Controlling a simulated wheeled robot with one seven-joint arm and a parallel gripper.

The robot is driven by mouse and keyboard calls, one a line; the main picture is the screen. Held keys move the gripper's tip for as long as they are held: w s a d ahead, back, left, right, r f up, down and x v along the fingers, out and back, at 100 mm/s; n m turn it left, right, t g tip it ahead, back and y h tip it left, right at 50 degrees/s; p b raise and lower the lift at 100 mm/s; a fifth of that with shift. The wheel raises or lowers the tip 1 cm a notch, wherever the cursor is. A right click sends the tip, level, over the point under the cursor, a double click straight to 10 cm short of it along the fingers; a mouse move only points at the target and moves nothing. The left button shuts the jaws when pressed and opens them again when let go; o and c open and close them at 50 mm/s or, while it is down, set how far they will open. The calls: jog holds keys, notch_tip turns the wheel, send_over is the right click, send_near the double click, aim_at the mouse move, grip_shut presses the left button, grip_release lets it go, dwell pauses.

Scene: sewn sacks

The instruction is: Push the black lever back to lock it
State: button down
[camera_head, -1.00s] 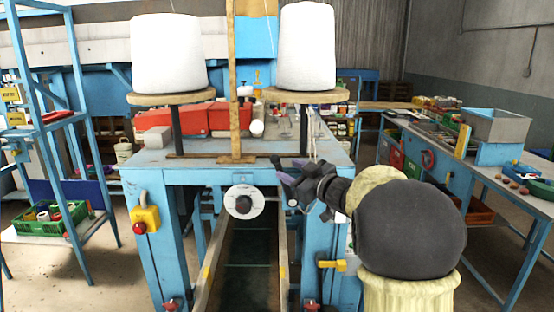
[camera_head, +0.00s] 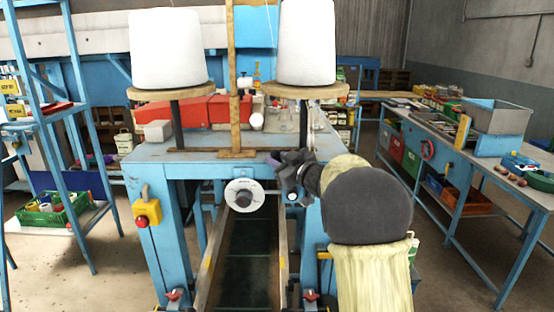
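A white round dial (camera_head: 244,195) with a grey hub sits on the front of the blue machine (camera_head: 152,172). A thin rod runs right from the dial to a small dark knob with a pale face (camera_head: 292,197). I cannot tell whether this knob belongs to the black lever; no other lever is clear to see. My gripper (camera_head: 278,161) is at the right front edge of the machine top, just above the knob. Its dark fingers overlap in view and their gap is hidden. I cannot tell whether they touch anything.
Two white thread cones (camera_head: 167,50) (camera_head: 306,43) stand on wooden discs above the machine. A wooden post (camera_head: 234,90) rises between them. A yellow box with a red button (camera_head: 147,212) is on the left leg. A workbench (camera_head: 500,178) stands right, with open floor before it.

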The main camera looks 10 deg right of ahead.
jog(key=shift+r, duration=0.2)
jog(key=shift+s+d+r+m+t+y+b, duration=0.15)
jog(key=shift+d+m+t+b, duration=0.25)
jog(key=shift+d+m+b, duration=0.25)
jog(key=shift+s+d+r+m+t+y+b, duration=0.15)
jog(key=shift+d+m+t+b, duration=0.3)
jog(key=shift+d+b, duration=0.25)
jog(key=s+d+f+m+t+h+b, duration=0.1)
jog(key=d+m+t+h+b, duration=0.3)
jog(key=d+m+b, duration=0.6)
jog(key=f+m+t+b, duration=0.1)
jog(key=m+t+b, duration=0.1)
jog(key=shift+s+f+t+b, duration=0.2)
jog(key=shift+f+t+b, duration=0.1)
jog(key=shift+f+t, duration=0.1)
jog(key=shift+d, duration=0.15)
